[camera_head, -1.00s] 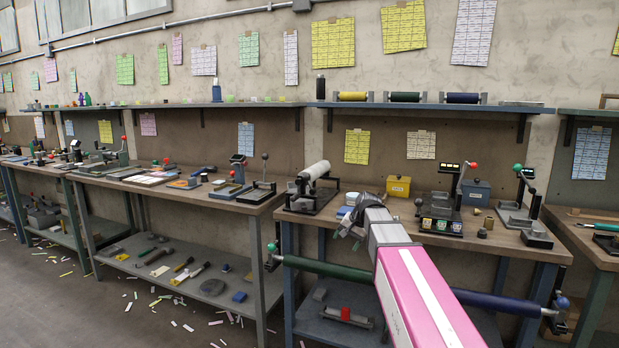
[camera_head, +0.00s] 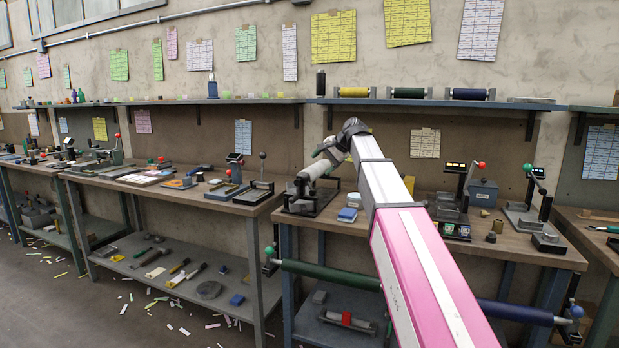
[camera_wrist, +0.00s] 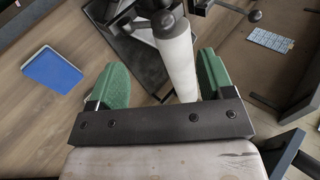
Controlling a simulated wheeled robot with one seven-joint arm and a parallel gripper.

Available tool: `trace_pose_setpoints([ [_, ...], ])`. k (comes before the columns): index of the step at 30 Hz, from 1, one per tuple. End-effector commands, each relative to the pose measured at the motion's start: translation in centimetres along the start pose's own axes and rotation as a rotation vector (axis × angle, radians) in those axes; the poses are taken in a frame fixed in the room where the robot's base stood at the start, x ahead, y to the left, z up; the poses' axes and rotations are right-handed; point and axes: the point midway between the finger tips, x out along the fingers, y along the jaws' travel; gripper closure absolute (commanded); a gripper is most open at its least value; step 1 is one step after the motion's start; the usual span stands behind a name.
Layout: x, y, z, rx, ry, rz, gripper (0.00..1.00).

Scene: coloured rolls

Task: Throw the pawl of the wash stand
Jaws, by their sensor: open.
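The wash stand appears to be the dark frame (camera_head: 300,207) with a pale roller (camera_head: 316,171) at the left end of the near bench. In the wrist view the white roller (camera_wrist: 180,62) runs between my fingers, above a dark tray (camera_wrist: 140,62). A dark rod with a ball end (camera_wrist: 254,15) and grey metal parts (camera_wrist: 158,20) show at the roller's far end. I cannot tell which part is the pawl. My gripper (camera_wrist: 163,75) is open, with green pads either side of the roller; contact is not clear. In the head view, my gripper (camera_head: 328,152) is above the stand, partly hiding it.
A blue block (camera_wrist: 53,69) lies left of the stand in the wrist view. To the right on the bench are a device with a red-knobbed lever (camera_head: 470,180), a blue box (camera_head: 484,193) and a green-knobbed stand (camera_head: 530,205). A shelf (camera_head: 430,103) runs above the bench.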

Motion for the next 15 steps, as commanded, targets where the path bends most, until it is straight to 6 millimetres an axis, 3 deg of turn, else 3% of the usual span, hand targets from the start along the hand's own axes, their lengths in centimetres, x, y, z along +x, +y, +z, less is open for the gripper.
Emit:
trace_pose_setpoints([
  [9,5.8,0.0,0.0,-0.001,-0.001,0.001,0.25],
  [15,8.0,0.1,-0.1,-0.001,0.000,0.002,0.25],
])
